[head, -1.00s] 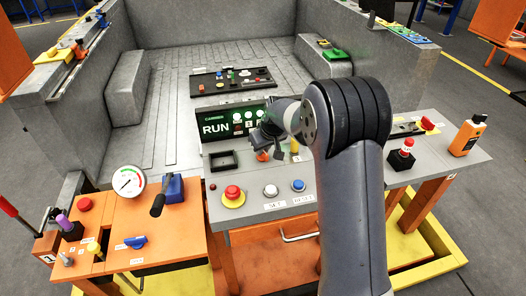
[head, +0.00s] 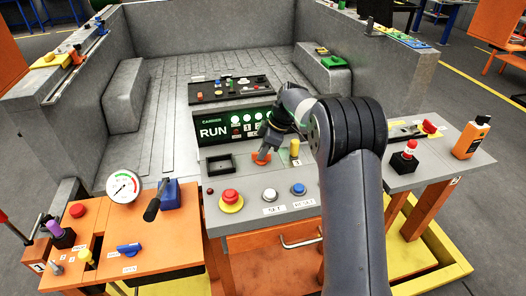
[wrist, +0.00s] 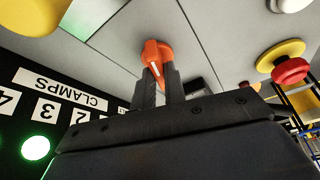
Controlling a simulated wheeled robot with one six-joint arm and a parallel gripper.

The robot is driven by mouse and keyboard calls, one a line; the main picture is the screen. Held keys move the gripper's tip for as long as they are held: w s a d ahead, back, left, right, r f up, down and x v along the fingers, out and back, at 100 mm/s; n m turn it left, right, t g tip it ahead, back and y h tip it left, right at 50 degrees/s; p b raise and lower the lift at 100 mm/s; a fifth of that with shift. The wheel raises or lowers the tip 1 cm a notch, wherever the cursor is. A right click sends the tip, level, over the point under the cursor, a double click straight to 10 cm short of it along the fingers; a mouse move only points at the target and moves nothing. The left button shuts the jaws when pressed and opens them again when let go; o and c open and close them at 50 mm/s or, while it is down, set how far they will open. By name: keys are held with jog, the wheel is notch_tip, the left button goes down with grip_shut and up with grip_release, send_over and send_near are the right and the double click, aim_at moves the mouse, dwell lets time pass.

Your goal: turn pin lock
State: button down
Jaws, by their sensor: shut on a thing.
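An orange knob (head: 261,157) stands on the grey top of the console, in front of the RUN display. In the wrist view the orange knob (wrist: 155,54) sits between my two dark fingers, with its pointed end toward the camera. My gripper (head: 265,151) is shut on this knob, and the fingers hide part of its sides. It also shows in the wrist view (wrist: 160,80). I cannot read a label that names the knob as the pin lock.
A yellow post (head: 294,148) stands just right of the knob. The green-lit RUN display (head: 228,126) is behind. A square black recess (head: 219,163) lies to the left. A red button (head: 231,196), a white button (head: 269,194) and a blue button (head: 298,188) are in front.

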jog(key=shift+w+n+g+p, duration=0.1)
jog(key=shift+n+g+p, duration=0.45)
jog(key=shift+n, duration=1.15)
jog(key=shift+g, duration=0.25)
jog(key=c, duration=1.5)
grip_release()
jog(key=shift+o, duration=0.2)
jog(key=shift+r, duration=0.1)
jog(key=s+v, duration=0.1)
jog(key=v, duration=0.9)
jog(key=shift+w+r, duration=0.3)
jog(key=shift+w, duration=0.25)
